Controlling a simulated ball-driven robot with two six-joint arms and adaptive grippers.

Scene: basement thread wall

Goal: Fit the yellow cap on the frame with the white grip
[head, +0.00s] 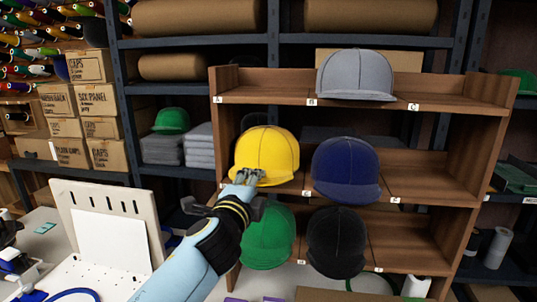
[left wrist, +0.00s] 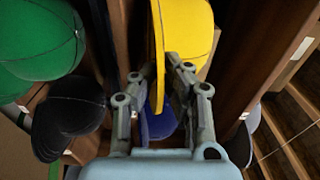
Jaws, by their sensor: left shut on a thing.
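The yellow cap (head: 268,150) sits in the left part of the middle shelf of the wooden rack, crown up, brim toward me. My left gripper (head: 245,179) reaches in from lower left and is shut on the front of its brim. In the left wrist view the yellow cap (left wrist: 190,28) shows at the top, with its thin brim between the fingers of the left gripper (left wrist: 172,75). White and blue parts (head: 14,266) show at the left edge; I cannot tell whether they belong to the frame with the white grip. My right gripper is not in view.
The wooden rack (head: 445,190) also holds a grey cap (head: 355,75) on top, a blue cap (head: 345,170) beside the yellow one, and green (head: 267,240) and black (head: 336,243) caps below. A slotted white board (head: 108,225) stands on the table at lower left.

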